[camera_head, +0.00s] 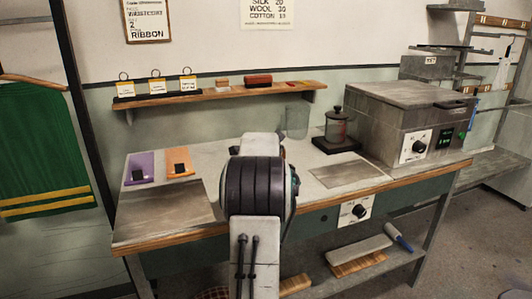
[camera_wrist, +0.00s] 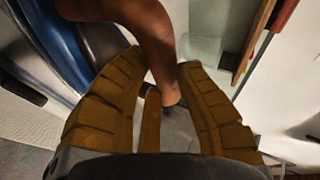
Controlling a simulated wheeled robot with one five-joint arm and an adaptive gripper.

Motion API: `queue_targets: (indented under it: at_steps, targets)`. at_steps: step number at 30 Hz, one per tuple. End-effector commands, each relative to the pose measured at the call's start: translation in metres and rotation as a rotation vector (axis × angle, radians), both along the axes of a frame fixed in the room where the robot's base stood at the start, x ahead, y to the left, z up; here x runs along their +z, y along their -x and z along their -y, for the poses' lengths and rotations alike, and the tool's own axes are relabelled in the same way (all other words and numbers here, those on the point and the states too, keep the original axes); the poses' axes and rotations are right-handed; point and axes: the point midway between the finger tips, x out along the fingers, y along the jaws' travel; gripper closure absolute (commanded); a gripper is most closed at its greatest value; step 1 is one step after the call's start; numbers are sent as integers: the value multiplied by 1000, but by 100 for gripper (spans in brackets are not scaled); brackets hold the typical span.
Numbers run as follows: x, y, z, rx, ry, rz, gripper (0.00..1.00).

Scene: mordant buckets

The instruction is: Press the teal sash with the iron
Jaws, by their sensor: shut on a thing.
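My gripper (camera_wrist: 170,100) shows in the wrist view as two ribbed yellow-brown fingers. They are closed on a brown, rounded, handle-like piece (camera_wrist: 158,40) that runs between them from the top. A curved blue body with a dark grey part (camera_wrist: 60,40) lies at the upper left. I cannot tell whether the brown and blue parts belong to the iron. In the head view my arm stands in front of the bench and hides my gripper and what it holds. I cannot make out a teal sash in either view.
The bench (camera_head: 130,235) carries a purple cloth (camera_head: 140,169), an orange cloth (camera_head: 178,165), a dark pot (camera_head: 337,125) and a grey box machine (camera_head: 400,115). A wall shelf (camera_head: 220,93) runs above. A green cloth (camera_head: 40,150) hangs at left.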

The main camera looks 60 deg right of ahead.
Motion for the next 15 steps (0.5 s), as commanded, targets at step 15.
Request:
queue_targets:
  at_steps: [15]
  targets:
    - [0,0,1,0,12,6,100]
